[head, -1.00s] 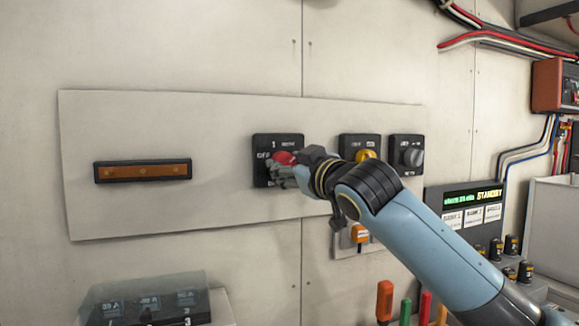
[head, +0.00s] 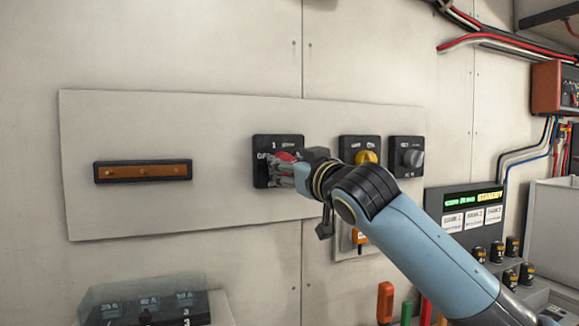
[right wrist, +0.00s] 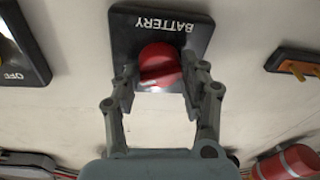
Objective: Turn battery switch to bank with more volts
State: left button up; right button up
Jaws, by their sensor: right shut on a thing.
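The battery switch (head: 263,143) is a black square plate with a red round knob (head: 285,156), mounted on the white wall panel. In the right wrist view the plate (right wrist: 125,35) reads "BATTERY" upside down, and the red knob (right wrist: 160,63) sits between my fingers. My right gripper (head: 279,171) is shut on the knob; its fingers (right wrist: 160,88) flank it on both sides. The gripper hides part of the plate's markings. A dark meter box (head: 466,210) with a green and yellow display and several white bank labels stands at the right; its readings are too small to read surely. My left gripper is not in view.
Two more switches, one with a yellow knob (head: 367,158) and one with a grey knob (head: 413,158), sit close right of the battery switch. An orange bar (head: 143,171) is at the panel's left. Screwdriver handles (head: 385,302) stand below my arm. The panel between is clear.

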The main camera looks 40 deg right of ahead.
jog(key=o, duration=1.2)
jog(key=shift+c, duration=0.2)
jog(key=s+a+f, duration=0.1)
jog(key=s, duration=1)
jog(key=shift+s+a, duration=0.35)
jog(key=shift+s, duration=0.05)
jog(key=shift+f, duration=0.15)
